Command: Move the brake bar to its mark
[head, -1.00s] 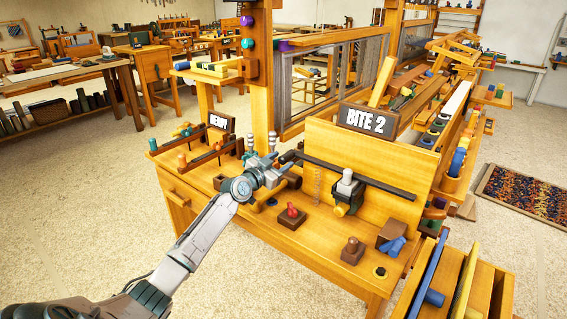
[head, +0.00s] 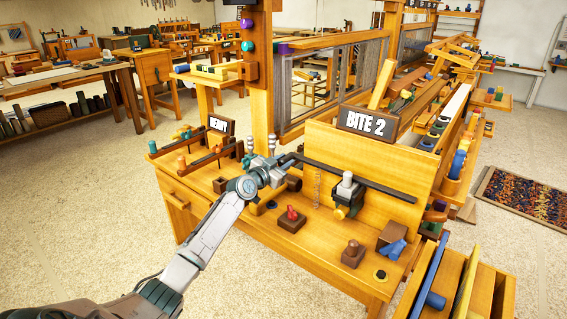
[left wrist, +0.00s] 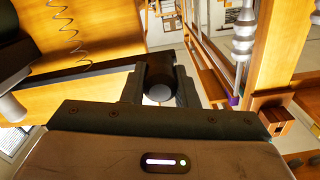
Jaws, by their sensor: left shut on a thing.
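The brake bar (head: 375,186) is a long dark bar running along the front of the upright wooden board under the "BITE 2" sign. My left gripper (head: 284,168) is at the bar's left end and is shut on its dark round grip. In the left wrist view the grip (left wrist: 160,78) sits between the two fingers, and the bar (left wrist: 90,70) runs off to the left. A thin coil spring (head: 317,188) stands by the bar; it also shows in the left wrist view (left wrist: 62,22). I cannot make out the mark clearly. My right gripper is not in view.
A dark block with a white knob (head: 346,190) stands at the bar's middle. A red-knobbed block (head: 291,220), a brown stamp-like block (head: 353,252) and a small box with a blue piece (head: 392,238) stand on the bench top. The "BITE 2" sign (head: 367,123) is above.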

